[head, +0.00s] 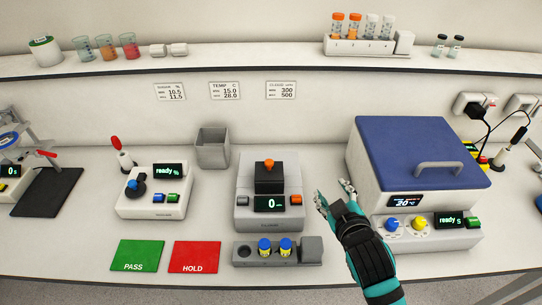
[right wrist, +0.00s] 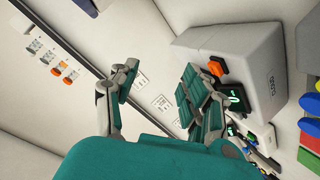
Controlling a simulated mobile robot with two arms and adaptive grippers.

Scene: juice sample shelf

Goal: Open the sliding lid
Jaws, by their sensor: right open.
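A blue lid (head: 424,150) with a grey bar handle (head: 452,168) covers the white box-shaped machine (head: 372,180) on the right of the counter and looks closed. A grey machine in the middle (head: 243,213) carries a black cover (head: 270,180) with an orange knob (head: 269,163). I cannot tell from the look which cover slides. My right gripper (head: 333,194) is open and empty, between the two machines and left of the blue-lidded one. Its spread fingers also show in the right wrist view (right wrist: 163,84). My left gripper is not in view.
A grey holder (head: 247,262) with blue-capped vials stands in front of the middle machine. A green PASS mat (head: 138,256) and a red HOLD mat (head: 195,256) lie left of it. A grey bin (head: 213,148) stands behind. A shelf (head: 230,65) with tubes and beakers runs above.

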